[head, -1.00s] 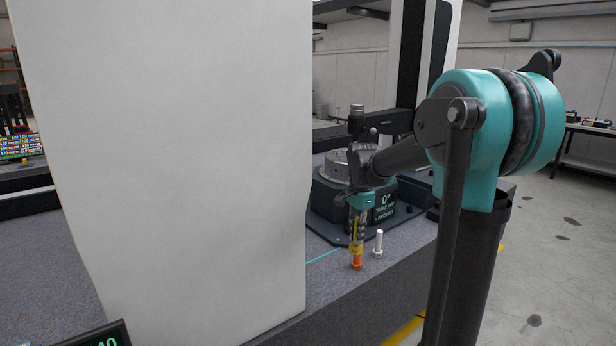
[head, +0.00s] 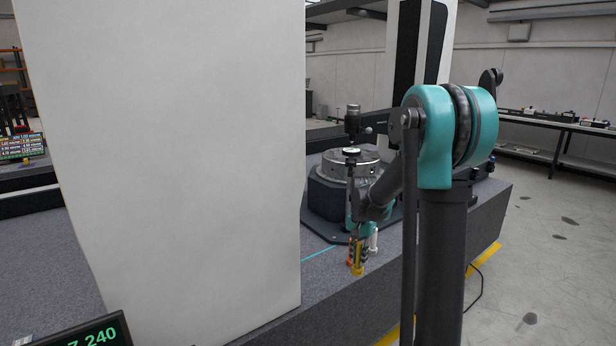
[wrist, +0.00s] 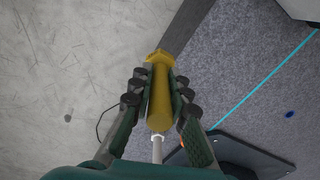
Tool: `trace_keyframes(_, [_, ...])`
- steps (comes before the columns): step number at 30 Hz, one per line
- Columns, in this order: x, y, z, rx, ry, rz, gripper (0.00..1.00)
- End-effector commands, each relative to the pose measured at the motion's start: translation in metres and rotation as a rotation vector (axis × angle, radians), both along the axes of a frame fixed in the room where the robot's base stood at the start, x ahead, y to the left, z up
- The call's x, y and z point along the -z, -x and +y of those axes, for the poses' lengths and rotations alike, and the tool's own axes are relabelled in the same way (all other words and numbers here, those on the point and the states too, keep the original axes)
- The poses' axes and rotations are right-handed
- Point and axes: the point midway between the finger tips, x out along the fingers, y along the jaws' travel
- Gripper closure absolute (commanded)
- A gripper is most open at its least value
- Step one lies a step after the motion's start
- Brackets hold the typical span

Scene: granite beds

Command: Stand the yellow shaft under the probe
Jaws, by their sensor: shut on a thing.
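The yellow shaft (wrist: 159,100) is between the fingers of my gripper (wrist: 160,88) in the wrist view, its wider end at the top. In the head view my gripper (head: 358,250) is by the front edge of the granite bed, with the yellow shaft (head: 358,262) low in it; parts are hidden by the fingers. The probe (head: 353,116) hangs from a black arm at the back, above the round turntable (head: 344,164). The turntable's top is partly hidden by the probe and my arm.
A white shaft (head: 374,240) and an orange shaft (head: 350,252) stand close behind my gripper. A large white column (head: 165,160) blocks the left of the head view. The granite bed (head: 325,290) ends at a front edge, with floor beyond.

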Motion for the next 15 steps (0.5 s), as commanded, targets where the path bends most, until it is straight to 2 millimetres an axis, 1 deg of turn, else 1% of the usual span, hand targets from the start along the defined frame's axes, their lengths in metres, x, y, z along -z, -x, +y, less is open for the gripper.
trace_keyframes(1, [0.018, -0.003, -0.003, -0.068, 0.000, 0.000, 1.00])
trace_keyframes(3, [0.042, -0.006, -0.008, -0.180, 0.000, 0.000, 1.00])
trace_keyframes(6, [0.073, -0.007, -0.013, -0.328, 0.000, 0.000, 1.00])
trace_keyframes(10, [0.103, -0.005, -0.019, -0.480, 0.000, 0.000, 1.00])
trace_keyframes(12, [0.114, -0.004, -0.021, -0.538, 0.000, 0.000, 1.00])
trace_keyframes(15, [0.124, -0.003, -0.023, -0.593, 0.000, 0.000, 1.00])
